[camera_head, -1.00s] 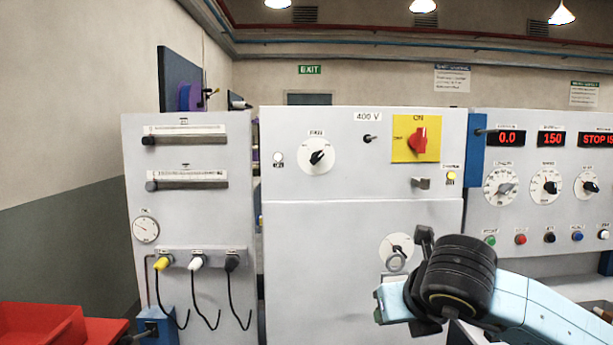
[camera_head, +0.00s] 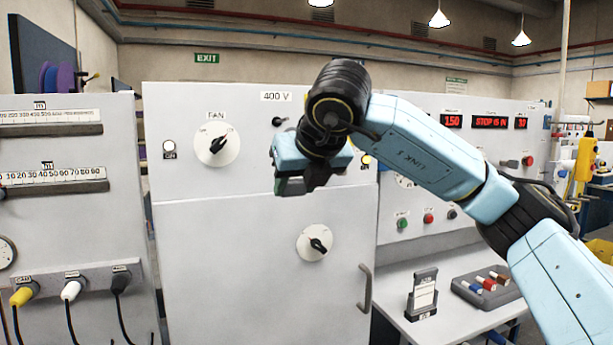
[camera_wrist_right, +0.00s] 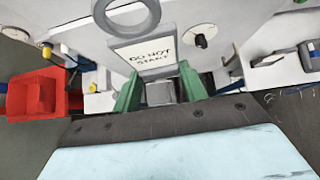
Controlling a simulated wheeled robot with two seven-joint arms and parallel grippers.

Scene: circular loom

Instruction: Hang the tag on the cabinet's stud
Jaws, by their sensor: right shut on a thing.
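The cabinet (camera_head: 250,250) is a grey two-part unit with a 400 V label. Its stud and red switch are hidden behind my right arm in the head view. My right gripper (camera_head: 292,185) is in front of the cabinet's upper panel, right of the FAN knob (camera_head: 217,145); its fingertips are mostly hidden there. In the right wrist view, the green fingers (camera_wrist_right: 160,92) are shut on the white DO NOT START tag (camera_wrist_right: 146,57), which has a grey frame and a ring at its top. I cannot tell whether the ring touches the stud. My left gripper is out of view.
The cabinet door carries a lower knob (camera_head: 314,243) and a handle (camera_head: 365,288). To the right, a bench holds a small stand (camera_head: 422,295) and a grey tray (camera_head: 460,290) of coloured pieces. A red bin (camera_wrist_right: 38,95) shows in the right wrist view.

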